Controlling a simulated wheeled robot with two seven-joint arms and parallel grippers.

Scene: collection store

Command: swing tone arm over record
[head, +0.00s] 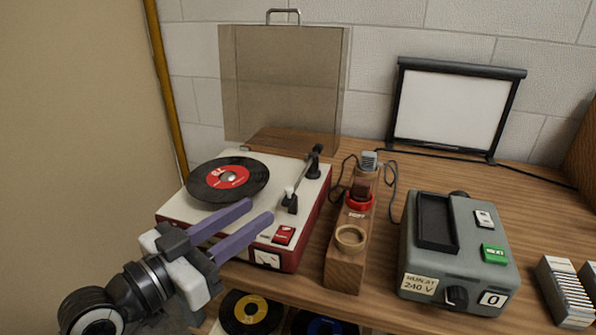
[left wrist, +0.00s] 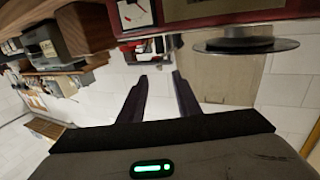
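The record player (head: 240,225) has a cream top and dark red sides, with its smoky lid (head: 283,85) raised behind. A black record (head: 203,193) with a red label lies on it at the left. The tone arm (head: 304,181) lies along the player's right side, clear of the record, its head end toward me. My left gripper (head: 260,211) is open and empty near the player's front, left of the tone arm's head end. In the left wrist view the gripper's fingers (left wrist: 160,84) are apart, with the record (left wrist: 245,45) at upper right. My right gripper is not in view.
A wooden holder (head: 346,262) stands just right of the player. A grey-green slide projector (head: 458,255) stands farther right, with a slide tray (head: 566,292) beyond. A small screen (head: 456,107) leans at the back. More records (head: 250,312) are below the front edge.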

